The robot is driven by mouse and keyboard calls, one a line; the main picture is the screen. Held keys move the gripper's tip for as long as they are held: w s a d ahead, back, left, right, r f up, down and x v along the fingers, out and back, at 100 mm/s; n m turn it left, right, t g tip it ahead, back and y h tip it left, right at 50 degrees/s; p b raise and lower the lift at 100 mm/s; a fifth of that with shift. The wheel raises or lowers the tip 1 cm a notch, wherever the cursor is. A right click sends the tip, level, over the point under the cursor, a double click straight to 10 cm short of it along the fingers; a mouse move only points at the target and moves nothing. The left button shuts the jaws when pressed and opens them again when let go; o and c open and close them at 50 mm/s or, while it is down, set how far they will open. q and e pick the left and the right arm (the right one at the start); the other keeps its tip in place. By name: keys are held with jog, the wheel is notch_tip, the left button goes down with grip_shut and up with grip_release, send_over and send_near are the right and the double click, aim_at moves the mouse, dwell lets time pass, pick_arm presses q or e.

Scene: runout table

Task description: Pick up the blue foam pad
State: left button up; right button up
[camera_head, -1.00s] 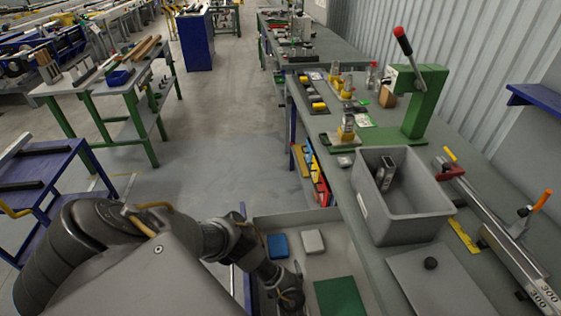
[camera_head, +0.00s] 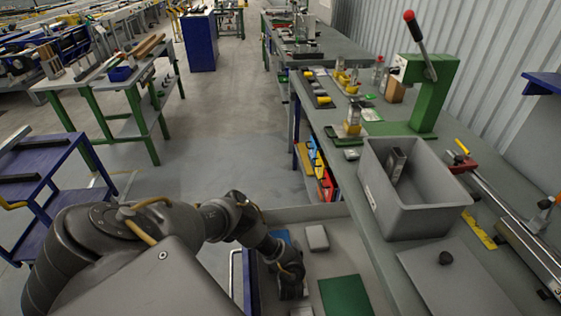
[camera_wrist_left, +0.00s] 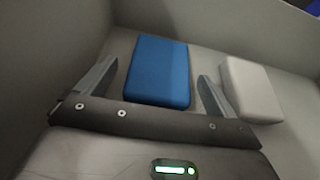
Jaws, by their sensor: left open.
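The blue foam pad (camera_wrist_left: 157,70) lies flat in a grey tray (camera_wrist_left: 65,50). In the left wrist view it sits between and a little beyond the fingers of my left gripper (camera_wrist_left: 152,88), which is open and empty. In the head view my left arm covers most of the pad, and only a blue part (camera_head: 283,236) shows. The left gripper's fingers are hidden below the wrist in the head view. My right gripper is in neither view.
A light grey pad (camera_wrist_left: 252,90) lies just right of the blue one, close to the right finger. A green pad (camera_head: 345,296) lies nearer in the tray. A grey bin (camera_head: 413,190) stands on the bench (camera_head: 365,215) to the right.

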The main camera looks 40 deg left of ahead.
pick_arm(q)
jog(key=shift+x, duration=0.95)
jog(key=shift+s, duration=0.1)
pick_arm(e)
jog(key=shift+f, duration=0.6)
pick_arm(q)
jog(key=shift+d, duration=0.1)
jog(key=c, duration=1)
jog(key=shift+c, duration=0.2)
notch_tip(320, 180, up, 10)
jog(key=p, duration=0.9)
jog(key=shift+r, duration=0.1)
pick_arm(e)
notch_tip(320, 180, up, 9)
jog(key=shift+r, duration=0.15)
